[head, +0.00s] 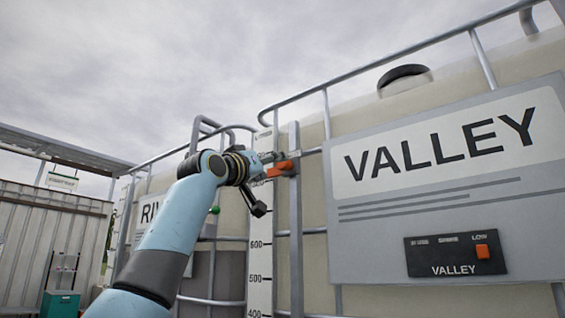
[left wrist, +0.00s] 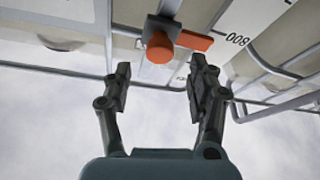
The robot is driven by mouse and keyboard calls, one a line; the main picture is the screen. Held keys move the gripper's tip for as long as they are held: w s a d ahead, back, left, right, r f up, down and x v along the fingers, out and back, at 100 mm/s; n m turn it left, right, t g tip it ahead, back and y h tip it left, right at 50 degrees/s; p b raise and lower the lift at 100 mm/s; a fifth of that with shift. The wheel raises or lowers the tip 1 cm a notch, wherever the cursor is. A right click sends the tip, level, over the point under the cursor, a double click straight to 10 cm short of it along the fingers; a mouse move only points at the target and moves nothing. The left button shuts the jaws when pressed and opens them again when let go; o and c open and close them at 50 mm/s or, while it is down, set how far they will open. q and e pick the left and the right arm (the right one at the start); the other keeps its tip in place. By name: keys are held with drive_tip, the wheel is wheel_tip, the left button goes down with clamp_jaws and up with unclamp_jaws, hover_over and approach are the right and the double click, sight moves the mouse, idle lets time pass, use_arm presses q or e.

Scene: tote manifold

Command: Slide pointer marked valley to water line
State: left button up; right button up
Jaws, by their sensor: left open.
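The orange pointer (head: 280,169) sits on a vertical grey rail beside a white scale (head: 260,270), on the tote with the VALLEY sign (head: 440,150). In the left wrist view, the pointer (left wrist: 195,41) has a round orange knob (left wrist: 160,47) and lies near an upside-down 800 mark. My left gripper (head: 270,166) is at the pointer's height in the head view. In the left wrist view the gripper (left wrist: 160,68) is open, with the knob just beyond the gap between its fingertips. I cannot make out a water line on this tote. My right gripper is not in view.
A metal cage (head: 325,115) of tubes surrounds the VALLEY tote. A panel (head: 455,256) with an orange switch is on its sign. Another tote with a partly hidden sign (head: 150,211) stands to the left, behind my arm. A shed (head: 50,230) is at far left.

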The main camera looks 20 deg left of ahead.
sight(281, 164)
use_arm(q)
drive_tip(key=p+x, duration=0.2)
drive_tip(key=x, duration=0.4)
drive_tip(key=shift+w+d, duration=0.1)
drive_tip(key=shift+w, duration=0.2)
drive_tip(key=shift+c, duration=0.2)
drive_tip(key=shift+c, duration=1.1)
drive_tip(key=shift+a, duration=0.2)
drive_tip(key=c, duration=0.5)
drive_tip(key=shift+d, duration=0.1)
clamp_jaws()
